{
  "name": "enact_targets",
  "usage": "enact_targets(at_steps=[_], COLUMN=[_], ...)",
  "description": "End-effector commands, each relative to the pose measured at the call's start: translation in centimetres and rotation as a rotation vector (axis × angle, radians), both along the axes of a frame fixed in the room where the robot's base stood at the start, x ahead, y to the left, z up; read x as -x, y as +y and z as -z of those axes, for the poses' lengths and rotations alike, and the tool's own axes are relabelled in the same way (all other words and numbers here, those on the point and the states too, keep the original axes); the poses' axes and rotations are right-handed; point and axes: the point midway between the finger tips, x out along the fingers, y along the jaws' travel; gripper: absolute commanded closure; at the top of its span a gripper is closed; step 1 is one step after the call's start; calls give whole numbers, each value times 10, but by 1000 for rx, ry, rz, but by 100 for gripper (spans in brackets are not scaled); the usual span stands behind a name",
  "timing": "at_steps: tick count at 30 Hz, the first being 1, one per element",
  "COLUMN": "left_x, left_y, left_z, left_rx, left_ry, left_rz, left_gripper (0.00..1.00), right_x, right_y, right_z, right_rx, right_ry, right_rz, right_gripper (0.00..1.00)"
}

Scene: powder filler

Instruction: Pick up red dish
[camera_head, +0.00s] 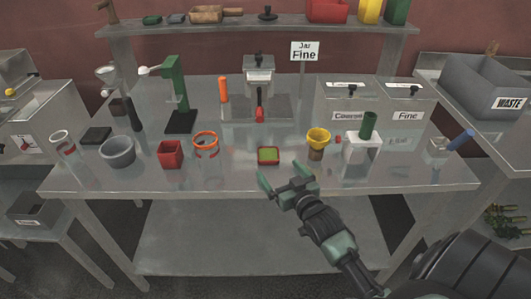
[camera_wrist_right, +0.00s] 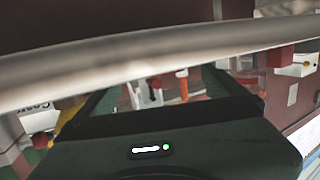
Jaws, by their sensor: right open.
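The red dish (camera_head: 268,160) is a small, shallow square tray with green contents. It sits near the front edge of the steel table (camera_head: 345,183), around the middle. My right gripper (camera_head: 283,174) is open and empty in the head view, just in front of the table edge and slightly right of the dish. Its fingers point toward the dish and do not touch it. In the right wrist view the two dark fingers (camera_wrist_right: 155,95) are spread apart, a pale bar crosses the picture, and I cannot make out the dish. My left gripper is not in view.
An orange-rimmed clear jar (camera_head: 206,149) and a red square cup (camera_head: 171,155) stand left of the dish. A yellow funnel cup (camera_head: 318,137) and a white device with a green cylinder (camera_head: 361,147) stand to the right. Bare table surrounds the dish.

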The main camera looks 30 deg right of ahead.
Motion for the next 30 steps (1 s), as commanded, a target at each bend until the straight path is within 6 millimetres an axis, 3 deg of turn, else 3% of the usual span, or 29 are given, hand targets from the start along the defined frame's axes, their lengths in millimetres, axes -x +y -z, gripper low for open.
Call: enact_targets(at_steps=[7, 14, 23, 24, 30], left_x=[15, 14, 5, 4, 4], left_y=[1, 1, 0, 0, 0], left_z=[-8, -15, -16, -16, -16], left_rx=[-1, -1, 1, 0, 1], left_ry=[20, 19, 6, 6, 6], left_rz=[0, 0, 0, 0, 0], left_gripper=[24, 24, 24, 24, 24], right_x=[-30, -62, -69, -69, -68], right_y=[-5, -11, -12, -12, -12], right_z=[-1, 4, 6, 6, 6], right_rx=[1, 0, 1, 1, 1], right_ry=[-2, -1, -1, -1, 0], right_rz=[0, 0, -1, -1, -1], right_gripper=[1, 1, 1, 4, 60])
